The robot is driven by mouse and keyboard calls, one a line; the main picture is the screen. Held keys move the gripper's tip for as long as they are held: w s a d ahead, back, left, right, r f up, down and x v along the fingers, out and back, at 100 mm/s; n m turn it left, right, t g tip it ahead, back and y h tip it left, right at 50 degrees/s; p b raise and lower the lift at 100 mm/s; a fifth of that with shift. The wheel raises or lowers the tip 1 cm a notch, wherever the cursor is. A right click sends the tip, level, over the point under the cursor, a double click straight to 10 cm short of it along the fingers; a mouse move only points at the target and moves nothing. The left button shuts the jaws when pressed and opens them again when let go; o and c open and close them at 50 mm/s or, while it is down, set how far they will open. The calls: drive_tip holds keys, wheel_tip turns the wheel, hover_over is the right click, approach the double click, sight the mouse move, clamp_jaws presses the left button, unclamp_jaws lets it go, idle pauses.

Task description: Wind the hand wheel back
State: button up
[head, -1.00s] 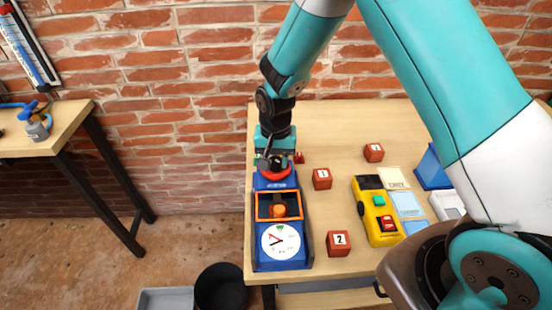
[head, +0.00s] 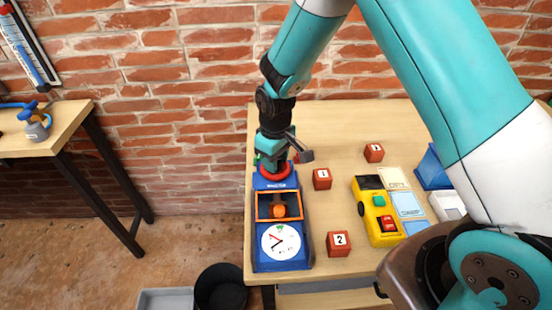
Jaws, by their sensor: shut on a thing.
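The hand wheel (head: 273,173) is a red ring at the far end of a blue device (head: 262,222) on the table. The device has an orange-framed window with an orange knob-like part (head: 279,210) in it, and a white dial (head: 281,242) with a red pointer at its near end. My gripper (head: 271,161) points down over the wheel and is shut on it. The fingertips and the exact grip are partly hidden by the gripper body.
A yellow device (head: 378,215) stands further right. The brick wall is behind the table. A black bucket (head: 221,289) stands on the floor at left.

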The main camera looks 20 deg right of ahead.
drive_tip(key=n, duration=0.4)
drive_tip(key=shift+n, duration=0.3)
drive_tip(key=n, duration=0.3)
drive_tip(key=shift+n, duration=0.4)
drive_tip(key=n, duration=0.4)
drive_tip(key=shift+n, duration=2.1)
drive_tip(key=o, duration=0.9)
wheel_tip(320, 180, up, 18)
drive_tip(key=shift+f+b, duration=0.25)
drive_tip(key=shift+b, duration=0.55)
